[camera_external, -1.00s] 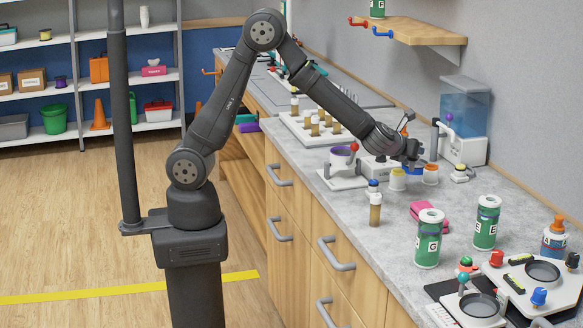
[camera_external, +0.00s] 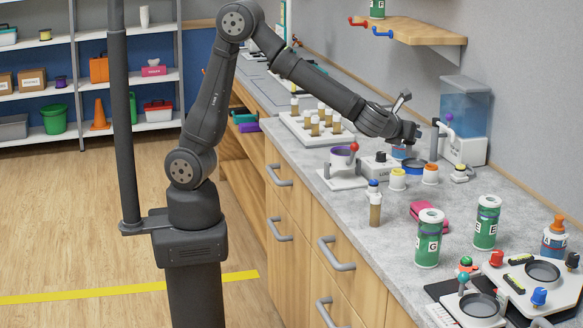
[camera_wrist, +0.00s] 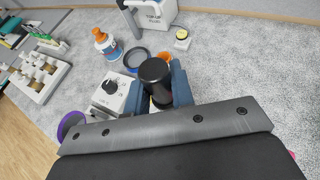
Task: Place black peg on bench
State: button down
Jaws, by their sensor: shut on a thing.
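My gripper (camera_wrist: 157,88) is shut on the black peg (camera_wrist: 155,72), whose round top shows between the blue fingers in the wrist view. The peg's lower part is mostly hidden by the gripper. In the external view my gripper (camera_external: 412,138) is above the back part of the bench (camera_external: 390,240), over the dark ring (camera_external: 414,167) and the white knob box (camera_external: 379,165). I cannot make out the peg there. The speckled grey bench top also fills much of the wrist view (camera_wrist: 235,65).
A vial rack (camera_external: 300,135) is to the left, and green canisters (camera_external: 428,240) are nearer the camera. Bare bench lies between them.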

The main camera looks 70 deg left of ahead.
jog(key=r, duration=0.2)
jog(key=shift+w+a+r, duration=0.25)
jog(key=shift+a+r, duration=0.15)
jog(key=w+a+n+g+y, duration=0.1)
jog(key=w+a, duration=0.3)
jog(key=a, duration=0.5)
jog(key=w+a+n+g+y, duration=0.1)
jog(key=w+a+n, duration=0.1)
jog(key=w+a, duration=0.5)
jog(key=a+n+g+y, duration=0.2)
jog(key=a, duration=2.5)
jog(key=n+g+y, duration=0.2)
jog(key=n+g, duration=0.2)
send_over(276, 110)
jog(key=shift+s+d+f, duration=0.1)
jog(key=shift+d+f, duration=0.05)
jog(key=shift+f, duration=3.9)
jog(key=shift+s+d+f, duration=0.1)
jog(key=shift+d+f, duration=0.05)
jog(key=shift+f, duration=3.85)
